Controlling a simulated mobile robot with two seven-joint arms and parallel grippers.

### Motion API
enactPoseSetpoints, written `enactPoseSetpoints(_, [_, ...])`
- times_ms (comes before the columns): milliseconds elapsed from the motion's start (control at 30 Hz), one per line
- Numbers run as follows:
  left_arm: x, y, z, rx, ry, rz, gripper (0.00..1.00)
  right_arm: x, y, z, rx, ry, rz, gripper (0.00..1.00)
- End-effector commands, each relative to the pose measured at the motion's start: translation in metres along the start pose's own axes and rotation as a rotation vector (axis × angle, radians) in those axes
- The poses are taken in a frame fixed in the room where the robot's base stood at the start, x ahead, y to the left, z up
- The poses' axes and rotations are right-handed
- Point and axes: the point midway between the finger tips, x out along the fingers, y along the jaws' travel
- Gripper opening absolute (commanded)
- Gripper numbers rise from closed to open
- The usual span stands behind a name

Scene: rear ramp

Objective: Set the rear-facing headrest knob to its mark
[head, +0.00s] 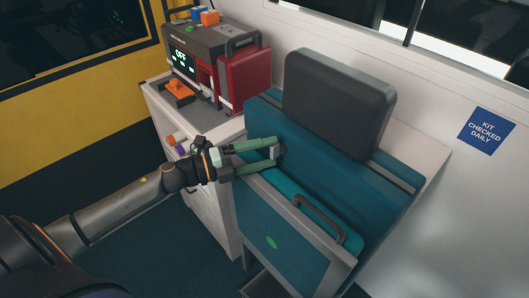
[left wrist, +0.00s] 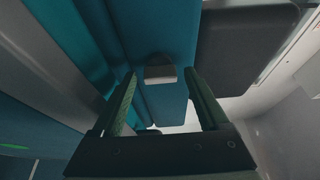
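The dark headrest (head: 340,105) stands at the top of the teal seat back (head: 330,165); it also shows in the left wrist view (left wrist: 243,45). A small grey knob (left wrist: 160,74) sits on the teal panel below it. In the head view the knob (head: 275,153) is partly covered by my fingers. My left gripper (head: 273,154) is open, its green fingers reaching to either side of the knob. In the left wrist view a gap shows between the knob and each finger (left wrist: 160,82). I cannot make out the knob's mark. My right gripper is not in view.
A grey handle (head: 320,218) rises from the seat just right of my gripper. A red and black device (head: 215,60) with a lit display stands on the white cabinet (head: 205,205) at the left. A white wall with a blue sign (head: 486,131) is at the right.

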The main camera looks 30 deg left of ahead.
Motion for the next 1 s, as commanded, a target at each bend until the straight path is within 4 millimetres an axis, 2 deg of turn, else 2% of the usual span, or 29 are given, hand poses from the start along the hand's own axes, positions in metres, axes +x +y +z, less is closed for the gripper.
enactPoseSetpoints(300, [-0.001,0.0,0.0,-0.002,0.0,0.0,0.82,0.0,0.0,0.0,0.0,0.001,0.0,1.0])
enactPoseSetpoints(467, [-0.011,0.002,0.0,-0.005,0.0,0.001,0.82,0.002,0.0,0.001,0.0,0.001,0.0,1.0])
enactPoseSetpoints(1000, [-0.09,0.002,0.0,-0.005,-0.002,0.002,0.82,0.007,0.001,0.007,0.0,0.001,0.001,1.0])
